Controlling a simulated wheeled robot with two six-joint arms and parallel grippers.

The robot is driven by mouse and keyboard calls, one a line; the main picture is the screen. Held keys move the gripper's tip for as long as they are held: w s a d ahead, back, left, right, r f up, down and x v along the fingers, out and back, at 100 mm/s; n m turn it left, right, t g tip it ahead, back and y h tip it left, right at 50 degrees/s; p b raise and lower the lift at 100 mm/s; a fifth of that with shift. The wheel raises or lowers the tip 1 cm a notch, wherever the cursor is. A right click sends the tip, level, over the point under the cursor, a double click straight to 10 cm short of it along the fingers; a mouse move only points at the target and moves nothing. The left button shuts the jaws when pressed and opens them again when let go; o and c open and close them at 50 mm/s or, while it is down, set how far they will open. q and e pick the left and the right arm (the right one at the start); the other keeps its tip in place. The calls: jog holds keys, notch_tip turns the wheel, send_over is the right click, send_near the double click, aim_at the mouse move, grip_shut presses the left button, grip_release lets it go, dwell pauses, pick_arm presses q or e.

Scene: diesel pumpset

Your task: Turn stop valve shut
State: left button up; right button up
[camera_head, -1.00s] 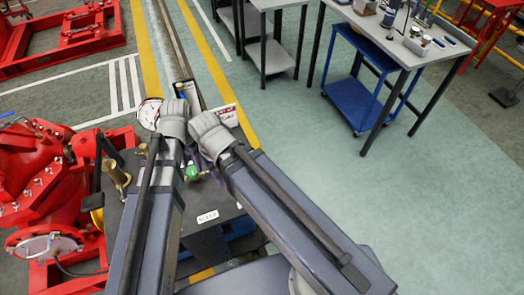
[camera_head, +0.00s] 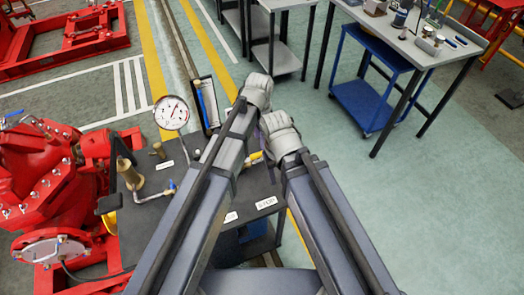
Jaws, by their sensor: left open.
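My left gripper (camera_head: 258,92) is over the far right edge of the dark bench (camera_head: 160,222); the wrist hides most of its fingers. My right gripper (camera_head: 281,133) is close beside it, lower right, with its fingers hidden too. A small yellow part (camera_head: 256,156) shows between the two arms; I cannot tell whether either gripper touches it. A blue-handled brass fitting (camera_head: 171,186) with a pipe is left of my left arm. White labels (camera_head: 266,203) lie on the bench, their print too small to read surely. I cannot tell which part is the stop valve.
A round white gauge (camera_head: 171,113) stands on the bench, beside an upright dark-framed panel (camera_head: 205,102). Red pump machinery (camera_head: 45,175) is close on the left. A blue trolley (camera_head: 363,100) and grey worktable (camera_head: 420,45) stand at upper right. The green floor (camera_head: 400,220) at right is clear.

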aim_at(260, 153)
pick_arm(q)
notch_tip(260, 153, down, 8)
jog(key=b, duration=0.7)
jog(key=shift+r, duration=0.25)
pick_arm(e)
notch_tip(260, 153, down, 8)
jog(key=shift+r, duration=0.2)
pick_arm(q)
grip_shut()
dwell(0.4)
